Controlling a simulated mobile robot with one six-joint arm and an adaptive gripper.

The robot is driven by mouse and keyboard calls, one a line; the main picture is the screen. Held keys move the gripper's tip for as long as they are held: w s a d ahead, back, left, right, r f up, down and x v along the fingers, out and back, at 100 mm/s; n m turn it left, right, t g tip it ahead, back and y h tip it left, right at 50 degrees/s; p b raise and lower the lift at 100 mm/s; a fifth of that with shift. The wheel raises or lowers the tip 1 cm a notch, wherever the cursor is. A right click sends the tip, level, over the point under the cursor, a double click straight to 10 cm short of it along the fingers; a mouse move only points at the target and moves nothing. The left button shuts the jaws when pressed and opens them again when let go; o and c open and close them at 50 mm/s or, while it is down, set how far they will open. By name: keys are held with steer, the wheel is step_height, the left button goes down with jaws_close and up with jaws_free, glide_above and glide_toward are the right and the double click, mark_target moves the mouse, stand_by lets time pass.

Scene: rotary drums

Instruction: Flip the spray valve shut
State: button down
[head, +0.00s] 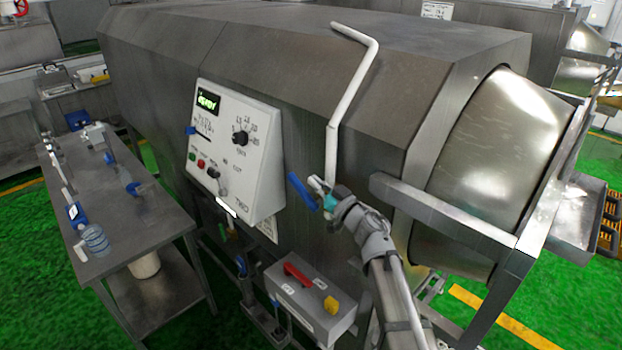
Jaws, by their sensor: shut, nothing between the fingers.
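The spray valve is on a white pipe (346,105) that bends down the front of the large grey drum machine. Its blue lever (301,190) sticks out to the left of the pipe's lower end, tilted with its free end up and to the left. My gripper (322,190) is at the pipe's lower end, just right of the lever and very close to it. The gripper is shut with nothing held. It hides part of the valve body, and I cannot tell whether its fingers touch the lever.
A white control panel (232,150) with a lit green display stands left of the valve. A grey box (310,300) with a red handle and yellow knob is below. A steel bar (440,210) juts out on the right. A metal table (120,215) stands at the left.

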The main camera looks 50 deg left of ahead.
steer(key=f+b+v, duration=0.1)
steer(key=b+v, duration=0.1)
steer(key=v, duration=0.6)
steer(key=shift+a, duration=0.15)
steer(key=shift+r, duration=0.15)
